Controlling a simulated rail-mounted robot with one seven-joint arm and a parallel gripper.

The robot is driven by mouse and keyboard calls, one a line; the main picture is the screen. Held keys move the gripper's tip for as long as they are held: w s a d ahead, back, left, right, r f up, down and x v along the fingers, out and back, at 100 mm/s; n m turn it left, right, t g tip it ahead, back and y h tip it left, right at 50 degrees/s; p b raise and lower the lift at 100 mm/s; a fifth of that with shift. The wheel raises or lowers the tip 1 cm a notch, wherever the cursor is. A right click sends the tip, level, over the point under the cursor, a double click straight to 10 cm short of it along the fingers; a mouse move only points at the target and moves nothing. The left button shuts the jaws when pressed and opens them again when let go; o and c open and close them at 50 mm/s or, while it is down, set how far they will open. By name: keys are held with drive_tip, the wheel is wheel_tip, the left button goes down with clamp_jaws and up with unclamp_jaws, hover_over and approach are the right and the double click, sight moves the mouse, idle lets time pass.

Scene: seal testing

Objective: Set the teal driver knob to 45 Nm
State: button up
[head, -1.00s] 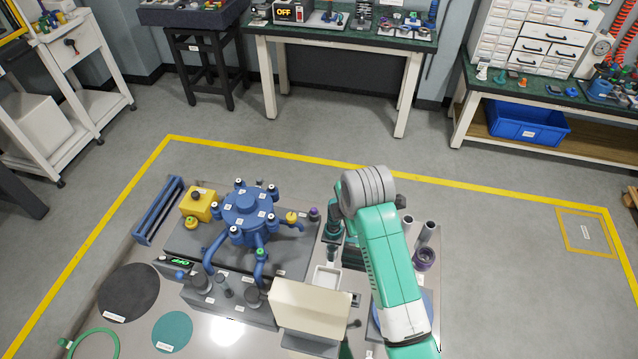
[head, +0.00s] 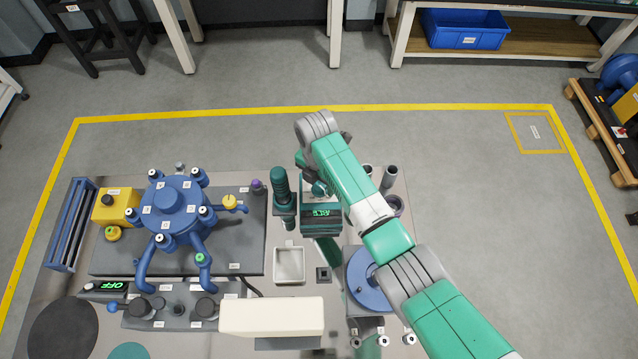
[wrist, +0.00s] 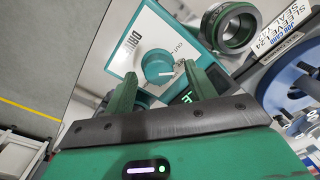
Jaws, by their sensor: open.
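The teal driver knob (wrist: 157,65) is a round dial with a white pointer, on a pale panel marked "DRIV…" in the wrist view. The pointer lies toward the right in that view. My gripper (wrist: 160,70) has its two green fingers apart. The fingertips appear on either side of the knob; I cannot tell whether they touch it. In the head view, the teal driver unit (head: 321,220) has a lit green display whose reading I cannot make out. My arm partly covers the unit there and hides most of the gripper.
A teal hand tool (head: 280,190) stands left of the unit. A white tray (head: 289,265) is in front, and a blue round plate (head: 366,280) lies to the right. A blue multi-armed fixture (head: 175,205) stands at left. A dark green ring (wrist: 231,25) sits near the knob.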

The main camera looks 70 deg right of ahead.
drive_tip(key=shift+f, duration=0.4)
drive_tip(key=shift+w, duration=0.1)
drive_tip(key=c, duration=1)
drive_tip(key=shift+o, duration=0.2)
